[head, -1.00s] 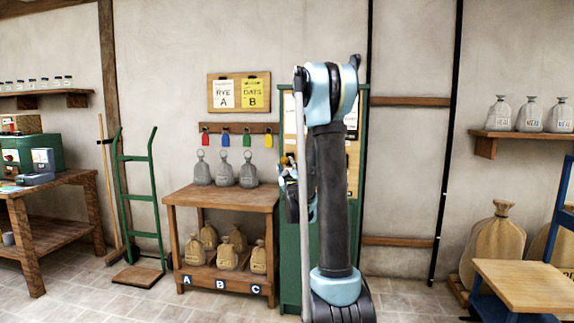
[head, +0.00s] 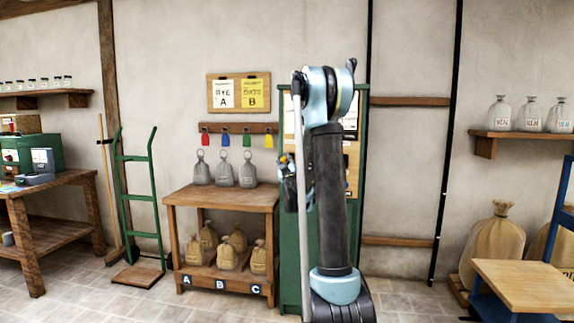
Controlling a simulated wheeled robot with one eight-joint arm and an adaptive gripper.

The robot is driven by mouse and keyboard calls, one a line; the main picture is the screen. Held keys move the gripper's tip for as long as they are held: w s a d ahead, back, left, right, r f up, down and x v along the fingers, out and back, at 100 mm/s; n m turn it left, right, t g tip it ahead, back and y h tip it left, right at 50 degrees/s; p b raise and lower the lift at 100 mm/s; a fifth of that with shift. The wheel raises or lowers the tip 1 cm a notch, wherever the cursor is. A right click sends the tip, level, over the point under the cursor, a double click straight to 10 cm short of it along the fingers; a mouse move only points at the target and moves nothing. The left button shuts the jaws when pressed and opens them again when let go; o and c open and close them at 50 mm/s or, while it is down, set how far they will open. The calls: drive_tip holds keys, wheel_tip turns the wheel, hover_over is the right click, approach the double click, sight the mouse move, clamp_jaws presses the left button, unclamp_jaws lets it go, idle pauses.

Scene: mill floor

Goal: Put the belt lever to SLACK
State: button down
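No belt lever can be made out in the head view. A green cabinet with a pale front (head: 288,240) stands against the wall behind my arm, and most of its front is hidden by the arm. My gripper (head: 288,178) is partly seen at the left side of my arm, in front of the cabinet. My arm and a grey pole hide most of it, so its fingers cannot be made out and I cannot tell whether it is open or shut.
A wooden bench (head: 222,196) with grey weights and small sacks stands left of the cabinet. A green hand truck (head: 137,200) leans at the wall. A wooden-topped blue cart (head: 525,285) stands at the right.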

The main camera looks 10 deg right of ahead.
drive_tip(key=shift+r, duration=0.1)
idle(0.4)
drive_tip(key=shift+w+r+m+g, duration=0.15)
drive_tip(key=shift+r+g, duration=0.2)
drive_tip(key=shift+r, duration=0.25)
drive_tip(key=shift+w+r+m+g, duration=0.15)
drive_tip(key=shift+r+g, duration=0.2)
drive_tip(key=shift+r, duration=0.2)
drive_tip(key=shift+w+d+r, duration=0.15)
drive_tip(key=shift+w+r, duration=0.2)
drive_tip(key=shift+r, duration=0.45)
drive_tip(key=shift+w+d+r, duration=0.1)
drive_tip(key=shift+w+r, duration=0.25)
drive_tip(key=shift+r, duration=0.4)
drive_tip(key=c, duration=1.4)
unclamp_jaws()
drive_tip(key=shift+s+d, duration=0.1)
drive_tip(key=shift+o, duration=0.4)
